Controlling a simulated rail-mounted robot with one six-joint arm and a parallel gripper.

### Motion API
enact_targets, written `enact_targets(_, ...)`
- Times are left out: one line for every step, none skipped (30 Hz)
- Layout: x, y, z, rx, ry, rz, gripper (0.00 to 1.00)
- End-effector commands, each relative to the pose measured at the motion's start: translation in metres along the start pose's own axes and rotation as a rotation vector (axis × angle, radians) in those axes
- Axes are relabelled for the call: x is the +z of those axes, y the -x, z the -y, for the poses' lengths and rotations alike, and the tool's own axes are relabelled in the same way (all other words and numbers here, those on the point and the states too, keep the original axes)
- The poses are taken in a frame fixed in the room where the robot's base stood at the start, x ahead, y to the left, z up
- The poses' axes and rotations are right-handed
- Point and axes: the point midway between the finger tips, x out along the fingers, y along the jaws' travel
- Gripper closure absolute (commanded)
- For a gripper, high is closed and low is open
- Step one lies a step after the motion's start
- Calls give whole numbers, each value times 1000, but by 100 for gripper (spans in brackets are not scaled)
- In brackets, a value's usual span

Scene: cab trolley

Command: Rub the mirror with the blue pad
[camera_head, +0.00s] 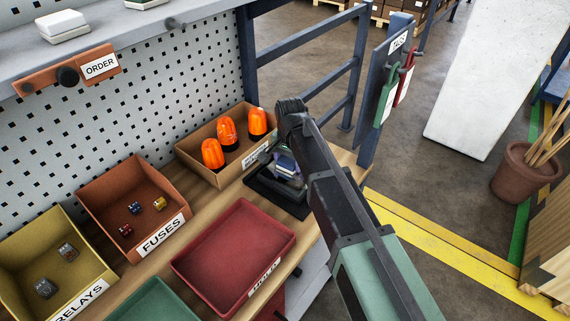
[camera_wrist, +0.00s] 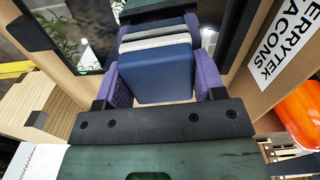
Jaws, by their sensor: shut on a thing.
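The blue pad (camera_wrist: 155,75) is a block with a blue face and white and grey layers behind it. My gripper (camera_wrist: 155,80) is shut on it, with a purple finger on each side. In the head view my gripper (camera_head: 287,168) is at the right end of the bench, over the mirror. The mirror (camera_head: 262,203) lies flat in a black frame, partly hidden by my gripper and arm. In the wrist view the mirror (camera_wrist: 75,28) shows dark reflections beyond the pad. I cannot tell whether the pad touches the glass.
A cardboard box (camera_head: 197,173) of orange beacons stands just behind and left of the mirror. A red tray (camera_head: 225,250) lies in front of it to the left. Bins of fuses (camera_head: 100,190) and relays (camera_head: 20,235) are farther left. A blue post (camera_head: 372,140) with hanging tags stands at the right.

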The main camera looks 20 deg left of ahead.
Motion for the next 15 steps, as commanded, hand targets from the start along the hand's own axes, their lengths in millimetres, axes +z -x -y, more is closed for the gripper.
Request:
enact_targets(0,0,0,0,0,0,59)
enact_targets(0,0,0,0,0,0,59)
enact_targets(0,0,0,0,0,0,59)
enact_targets(1,0,0,0,0,0,59)
enact_targets(1,0,0,0,0,0,59)
enact_targets(1,1,0,0,0,0,59)
enact_targets(1,3,0,0,0,0,59)
enact_targets(1,5,0,0,0,0,59)
enact_targets(1,10,0,0,0,0,59)
enact_targets(1,14,0,0,0,0,59)
enact_targets(1,18,0,0,0,0,59)
enact_targets(1,24,0,0,0,0,59)
enact_targets(1,29,0,0,0,0,59)
enact_targets(1,33,0,0,0,0,59)
enact_targets(1,38,0,0,0,0,59)
